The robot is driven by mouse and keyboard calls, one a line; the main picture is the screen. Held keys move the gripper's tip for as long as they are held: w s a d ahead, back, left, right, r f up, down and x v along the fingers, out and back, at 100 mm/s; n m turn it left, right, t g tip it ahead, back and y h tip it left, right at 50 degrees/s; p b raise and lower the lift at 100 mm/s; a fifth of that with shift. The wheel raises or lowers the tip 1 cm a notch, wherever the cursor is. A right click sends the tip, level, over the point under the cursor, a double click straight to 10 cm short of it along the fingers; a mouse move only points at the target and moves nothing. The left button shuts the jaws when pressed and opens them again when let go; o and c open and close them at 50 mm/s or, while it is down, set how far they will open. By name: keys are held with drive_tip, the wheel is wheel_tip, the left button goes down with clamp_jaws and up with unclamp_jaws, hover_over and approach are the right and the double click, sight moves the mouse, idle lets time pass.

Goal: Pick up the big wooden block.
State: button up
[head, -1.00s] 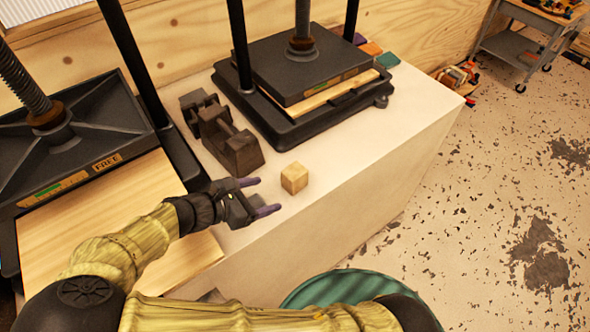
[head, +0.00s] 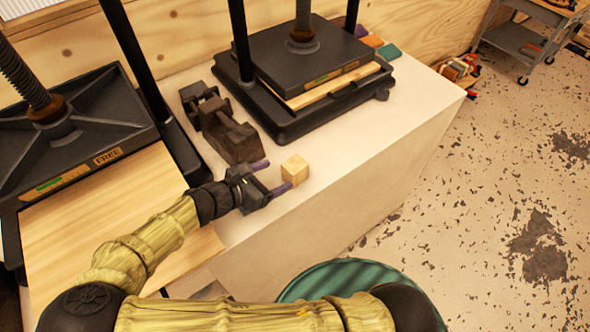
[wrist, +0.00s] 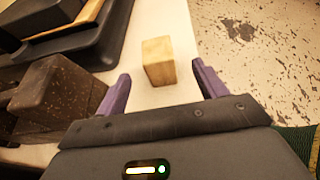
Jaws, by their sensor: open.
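In the wrist view my gripper (wrist: 162,84) has one finger to each side of the block's line, and the block sits roughly centred ahead of the gap. I see no finger touching it.
A dark brown block-like tool (head: 232,138) stands close behind my gripper. A black screw press (head: 300,75) is at the back, and another press (head: 75,140) with a wooden board is at left. The white bench top (head: 350,150) is clear right of the block.

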sight(287, 170)
drive_tip(key=x, duration=0.4)
drive_tip(key=shift+w+d, duration=0.2)
drive_tip(key=shift+d, duration=0.05)
drive_tip(key=shift+w+d+f, duration=0.25)
drive_tip(key=shift+f, duration=0.05)
drive_tip(key=shift+f+p+x, duration=0.2)
drive_tip(key=shift+p+x, duration=0.65)
drive_tip(key=shift+x, duration=1.8)
drive_tip(key=shift+a, duration=0.2)
drive_tip(key=c, duration=1.1)
drive_tip(key=shift+r, duration=0.1)
